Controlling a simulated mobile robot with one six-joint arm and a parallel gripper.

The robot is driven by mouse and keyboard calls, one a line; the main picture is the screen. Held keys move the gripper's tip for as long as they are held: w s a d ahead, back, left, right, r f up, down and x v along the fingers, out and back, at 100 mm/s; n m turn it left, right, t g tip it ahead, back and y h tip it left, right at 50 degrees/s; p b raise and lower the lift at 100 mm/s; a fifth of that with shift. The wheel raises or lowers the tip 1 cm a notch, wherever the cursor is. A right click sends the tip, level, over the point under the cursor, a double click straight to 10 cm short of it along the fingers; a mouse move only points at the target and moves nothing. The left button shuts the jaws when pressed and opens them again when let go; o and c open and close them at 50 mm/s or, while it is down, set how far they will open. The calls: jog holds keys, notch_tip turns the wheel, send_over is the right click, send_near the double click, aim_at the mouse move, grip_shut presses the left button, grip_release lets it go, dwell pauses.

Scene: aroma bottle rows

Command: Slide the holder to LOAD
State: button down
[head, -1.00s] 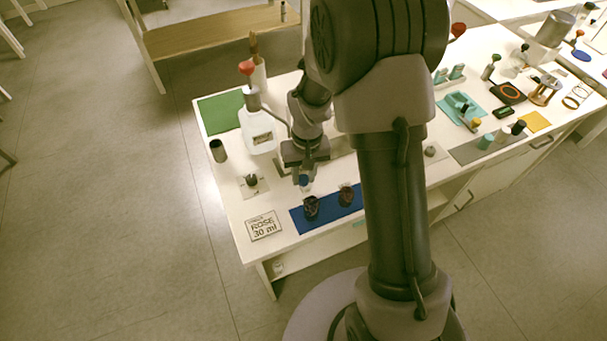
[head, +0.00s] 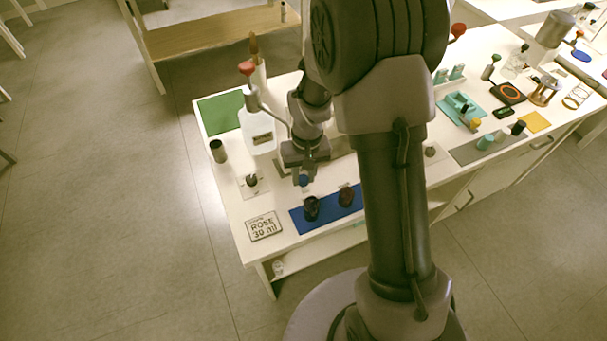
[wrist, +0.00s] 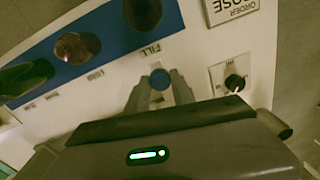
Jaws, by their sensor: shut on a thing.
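My gripper (wrist: 158,88) is shut on a round blue knob (wrist: 160,79), which I take to be the holder's handle. The knob sits between the two fingertips, beside the printed word FILL (wrist: 151,49). A second label, which seems to read LOAD (wrist: 95,75), lies to its left, and another label is further left. In the head view my gripper (head: 303,178) is low over the white table (head: 228,192), behind the blue mat, with the blue knob just showing. The rest of the holder is hidden under the gripper.
Dark bottles (head: 311,208) stand on the blue mat (head: 328,211).

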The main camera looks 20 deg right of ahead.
dwell(0.5)
jog(key=d, duration=0.3)
jog(key=w+d+p, duration=0.1)
jog(key=d, duration=0.3)
jog(key=d+p, duration=0.1)
jog(key=d, duration=0.3)
jog(key=shift+w, duration=0.15)
jog(key=c, duration=1.1)
grip_release()
jog(key=shift+r, duration=0.1)
notch_tip(320, 180, up, 17)
jog(key=p, duration=0.6)
jog(key=shift+d+p, duration=0.35)
jog(key=shift+d, duration=0.05)
